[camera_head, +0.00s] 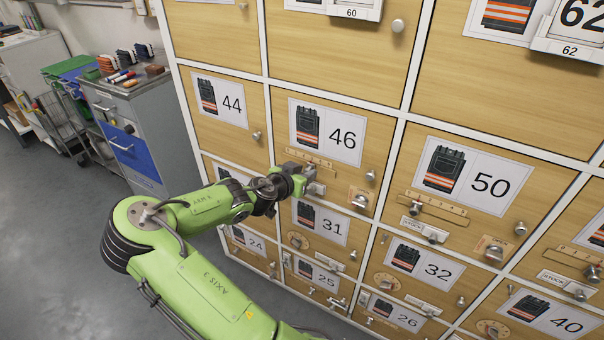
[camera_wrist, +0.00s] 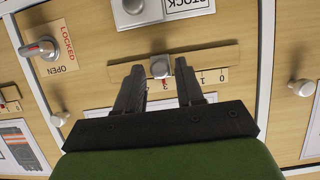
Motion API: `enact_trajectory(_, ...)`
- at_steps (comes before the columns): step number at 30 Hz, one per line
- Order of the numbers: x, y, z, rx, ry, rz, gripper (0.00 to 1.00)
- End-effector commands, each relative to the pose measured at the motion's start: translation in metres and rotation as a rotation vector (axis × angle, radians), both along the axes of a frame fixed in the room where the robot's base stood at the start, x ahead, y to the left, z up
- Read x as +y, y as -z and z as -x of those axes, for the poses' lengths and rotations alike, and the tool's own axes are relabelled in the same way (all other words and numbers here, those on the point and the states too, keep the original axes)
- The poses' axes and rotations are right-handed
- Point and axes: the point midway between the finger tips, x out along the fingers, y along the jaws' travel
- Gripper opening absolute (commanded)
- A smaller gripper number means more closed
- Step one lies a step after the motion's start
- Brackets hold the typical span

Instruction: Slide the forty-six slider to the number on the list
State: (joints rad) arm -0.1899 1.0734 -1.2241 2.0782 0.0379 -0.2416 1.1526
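The 46 door (camera_head: 374,150) is wooden, with a label (camera_head: 328,130) showing a black garment with orange bands. Its slider track (camera_wrist: 215,58) is a wooden strip with a number scale, upside down in the wrist view; 1 and 0 show right of the fingers. The grey slider knob (camera_wrist: 160,66) stands between the fingertips of my gripper (camera_wrist: 160,72). The fingers are apart, with a gap on each side of the knob. In the head view my gripper (camera_head: 311,181) covers part of the track. I cannot make out a list.
A lever (camera_wrist: 40,49) with a LOCKED/OPEN plate is beside the track. A STOCK plate (camera_wrist: 187,8) and a round knob (camera_wrist: 302,88) are near. Neighbouring doors 44 (camera_head: 225,103) and 50 (camera_head: 480,182) are shut.

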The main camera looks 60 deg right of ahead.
Motion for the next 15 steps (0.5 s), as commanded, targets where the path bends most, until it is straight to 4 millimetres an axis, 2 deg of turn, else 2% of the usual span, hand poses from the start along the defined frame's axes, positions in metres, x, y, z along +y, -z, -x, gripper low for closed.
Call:
enact_trajectory(2,0.0,0.0,0.0,0.0,0.0,0.0,0.49)
enact_trajectory(10,0.001,-0.001,-0.001,-0.001,-0.001,0.0,0.49)
enact_trajectory(13,0.011,-0.005,0.0,-0.002,-0.002,-0.001,0.49)
enact_trajectory(15,0.024,-0.011,0.001,-0.004,-0.004,-0.002,0.49)
